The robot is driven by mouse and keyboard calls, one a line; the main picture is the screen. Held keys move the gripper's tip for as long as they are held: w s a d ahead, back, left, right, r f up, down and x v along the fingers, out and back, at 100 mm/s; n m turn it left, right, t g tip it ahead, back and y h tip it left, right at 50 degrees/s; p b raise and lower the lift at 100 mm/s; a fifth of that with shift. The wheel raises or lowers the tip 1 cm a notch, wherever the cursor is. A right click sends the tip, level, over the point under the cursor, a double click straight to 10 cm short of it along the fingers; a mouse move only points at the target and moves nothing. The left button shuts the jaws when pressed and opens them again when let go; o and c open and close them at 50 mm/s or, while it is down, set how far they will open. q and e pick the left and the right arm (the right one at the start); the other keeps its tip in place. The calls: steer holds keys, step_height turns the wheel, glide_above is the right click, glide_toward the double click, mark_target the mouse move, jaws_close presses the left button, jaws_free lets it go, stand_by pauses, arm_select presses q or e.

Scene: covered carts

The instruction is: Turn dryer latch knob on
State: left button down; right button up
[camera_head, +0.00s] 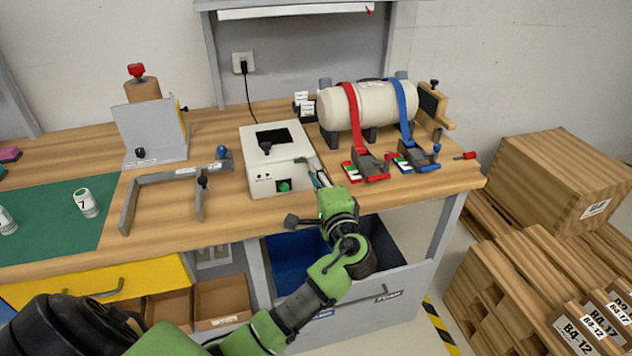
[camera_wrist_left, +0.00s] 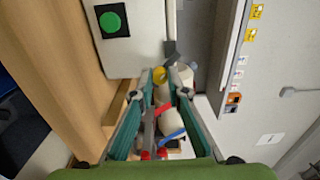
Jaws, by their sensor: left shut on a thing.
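The dryer is a white box (camera_head: 262,172) with a dark window on top and a green button on its front. It also shows in the wrist view (camera_wrist_left: 136,50), at upper left. A dark grey latch piece (camera_wrist_left: 171,51) sticks out at the box's right side. My left gripper (camera_head: 318,180) is at the right edge of the box. The fingers partly hide the knob. My right gripper is not in view.
A white cylinder (camera_head: 368,104) with red and blue straps stands right of the dryer, with buckles (camera_head: 368,166) in front. A grey bracket frame (camera_head: 160,177) lies left. The green mat (camera_head: 50,225) is farther left. Wooden crates (camera_head: 560,180) stand at right.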

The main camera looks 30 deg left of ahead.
arm_select(q)
steer(key=shift+f+n+b, duration=0.15)
steer(key=shift+n+b, duration=0.4)
steer(key=shift+n, duration=0.15)
steer(key=c, duration=2)
jaws_free()
steer(key=v, duration=1.2)
